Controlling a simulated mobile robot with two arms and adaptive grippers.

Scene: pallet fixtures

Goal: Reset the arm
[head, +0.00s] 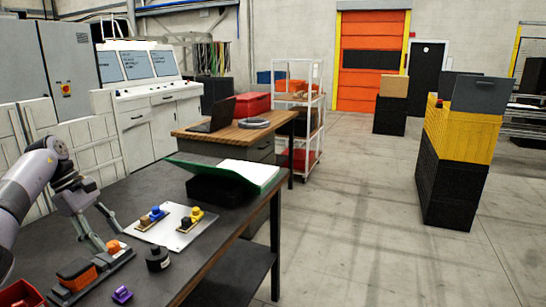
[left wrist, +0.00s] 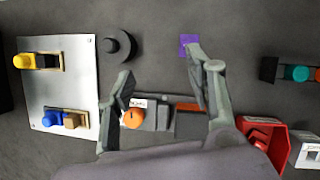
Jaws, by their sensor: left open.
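My left arm comes in from the left in the head view. Its gripper (head: 109,240) points down over the dark workbench, with its fingers spread. In the left wrist view the gripper (left wrist: 160,75) is open, and nothing shows between its fingertips. My right gripper does not show.
A metal plate (head: 163,236) with blue and yellow parts lies on the bench, near a black cylinder (head: 158,260). A purple piece (head: 122,294) and a red bin (head: 20,294) are closer.

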